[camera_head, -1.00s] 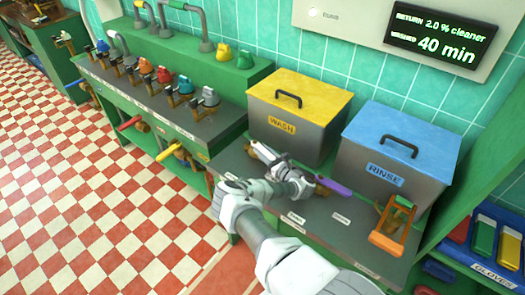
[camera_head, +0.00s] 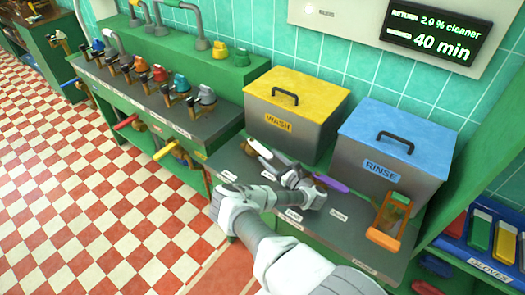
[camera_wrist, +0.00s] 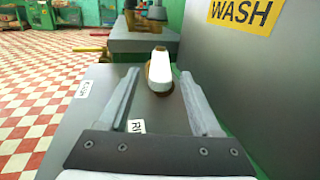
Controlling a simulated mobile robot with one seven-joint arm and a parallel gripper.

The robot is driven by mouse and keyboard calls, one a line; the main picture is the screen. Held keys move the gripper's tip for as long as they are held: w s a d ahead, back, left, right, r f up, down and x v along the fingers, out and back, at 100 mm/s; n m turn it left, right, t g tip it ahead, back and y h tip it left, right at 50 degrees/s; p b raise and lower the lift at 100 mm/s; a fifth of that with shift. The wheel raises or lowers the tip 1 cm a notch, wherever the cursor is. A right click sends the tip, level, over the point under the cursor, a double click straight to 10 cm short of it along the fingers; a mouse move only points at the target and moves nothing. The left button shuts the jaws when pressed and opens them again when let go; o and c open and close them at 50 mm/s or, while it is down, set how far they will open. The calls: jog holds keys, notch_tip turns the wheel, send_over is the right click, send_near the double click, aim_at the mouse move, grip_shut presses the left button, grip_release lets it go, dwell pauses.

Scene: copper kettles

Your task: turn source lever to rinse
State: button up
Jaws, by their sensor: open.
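A pale white lever (camera_head: 259,149) on a brown mount stands on the grey counter in front of the wash tank. It also shows in the wrist view (camera_wrist: 159,70), upright, ahead of and roughly between my fingertips. My gripper (camera_head: 270,160) is open, low over the counter just to the right of this lever. In the wrist view its two fingers (camera_wrist: 159,84) are spread with nothing held. Contact between fingers and lever cannot be told. A small label partly reading "RI" (camera_wrist: 136,126) lies between the fingers. Another label (camera_wrist: 82,89) is at the left edge.
The yellow-lidded wash tank (camera_head: 296,100) and blue-lidded rinse tank (camera_head: 394,140) stand behind. A purple handle (camera_head: 331,184) is right of my gripper. An orange-framed lever (camera_head: 384,238) is at the counter's right. Taps (camera_head: 160,74) line the left counter.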

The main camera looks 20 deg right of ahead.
jog(key=v, duration=0.5)
jog(key=shift+s+d, duration=0.1)
jog(key=shift+s, duration=0.15)
